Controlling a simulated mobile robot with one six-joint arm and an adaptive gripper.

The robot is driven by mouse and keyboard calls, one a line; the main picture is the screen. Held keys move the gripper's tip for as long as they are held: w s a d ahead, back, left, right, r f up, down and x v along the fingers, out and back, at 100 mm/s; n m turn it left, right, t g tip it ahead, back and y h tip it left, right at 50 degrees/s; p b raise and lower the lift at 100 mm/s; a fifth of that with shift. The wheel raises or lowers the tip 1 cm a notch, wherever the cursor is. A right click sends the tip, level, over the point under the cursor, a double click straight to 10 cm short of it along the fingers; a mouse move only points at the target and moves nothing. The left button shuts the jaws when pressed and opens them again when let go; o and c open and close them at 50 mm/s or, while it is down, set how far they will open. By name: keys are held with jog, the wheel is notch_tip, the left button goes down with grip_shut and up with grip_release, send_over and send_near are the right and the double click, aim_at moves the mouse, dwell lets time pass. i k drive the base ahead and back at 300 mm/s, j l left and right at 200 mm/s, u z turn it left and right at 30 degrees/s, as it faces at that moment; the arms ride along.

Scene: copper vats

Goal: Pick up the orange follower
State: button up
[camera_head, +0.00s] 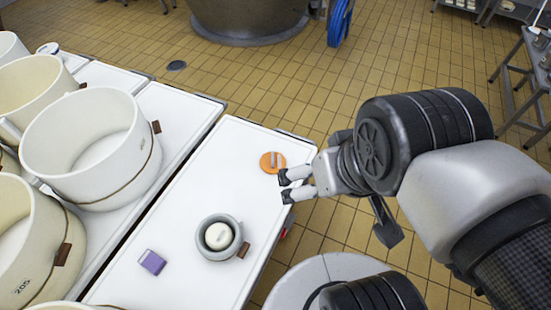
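The orange follower (272,162) is a flat orange disc with a small pale upright bar on top. It lies near the right edge of the white table (190,210), toward the far end. My gripper (284,187) reaches in from the right with two dark fingertips spread apart and nothing between them. The fingertips are just below and to the right of the follower in the picture. I cannot tell how high they are above the table.
A grey pot (219,237) with a pale round piece inside stands nearer on the same table. A purple block (152,262) lies to its left. Large white round moulds (90,150) crowd the left side.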

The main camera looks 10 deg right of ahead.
aim_at(273, 160)
jog(key=k+j+u, duration=0.15)
jog(key=u, duration=0.2)
jog(key=k+j+u, duration=0.1)
jog(key=j+u, duration=0.15)
jog(key=u, duration=0.15)
jog(key=z, duration=0.95)
